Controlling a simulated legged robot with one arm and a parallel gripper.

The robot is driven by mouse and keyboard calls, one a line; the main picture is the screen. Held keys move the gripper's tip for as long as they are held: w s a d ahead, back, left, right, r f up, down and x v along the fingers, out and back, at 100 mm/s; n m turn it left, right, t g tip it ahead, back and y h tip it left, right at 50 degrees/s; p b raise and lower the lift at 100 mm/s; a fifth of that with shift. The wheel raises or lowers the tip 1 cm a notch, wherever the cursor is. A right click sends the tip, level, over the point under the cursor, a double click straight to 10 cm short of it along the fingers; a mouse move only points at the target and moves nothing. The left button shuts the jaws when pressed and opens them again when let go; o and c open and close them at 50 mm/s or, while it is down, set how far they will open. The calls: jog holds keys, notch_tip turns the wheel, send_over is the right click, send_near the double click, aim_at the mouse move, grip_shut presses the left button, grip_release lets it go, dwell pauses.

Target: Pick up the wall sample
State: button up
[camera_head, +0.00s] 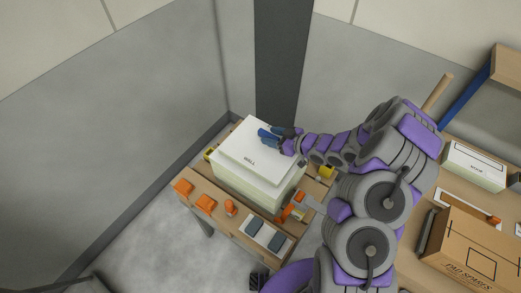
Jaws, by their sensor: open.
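The wall sample (246,158) is a white slab with a small dark label that reads like "WALL" upside down. It lies flat and slightly turned on top of a pale block stack (250,191) on a small wooden table in the middle. My gripper (266,134) has blue fingers and is open over the slab's far right edge. I cannot tell whether the fingers touch the slab. The fingers and wrist hide part of that edge.
The table (189,202) also holds orange pieces (205,203), an orange-handled tool (290,207) and dark grey pads (254,225). A dark column (283,60) stands behind. At right, another table carries a labelled white block (477,166) and a cardboard box (466,255).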

jog(key=shift+w+a+f, duration=0.2)
jog(key=shift+w+a, duration=0.1)
jog(key=shift+a, duration=0.05)
jog(key=shift+d+r, duration=0.1)
jog(key=shift+d, duration=0.35)
jog(key=shift+c, duration=0.7)
jog(key=shift+a, duration=0.35)
jog(key=c, duration=0.6)
grip_shut()
jog(key=shift+d, duration=0.1)
jog(key=shift+d, duration=0.1)
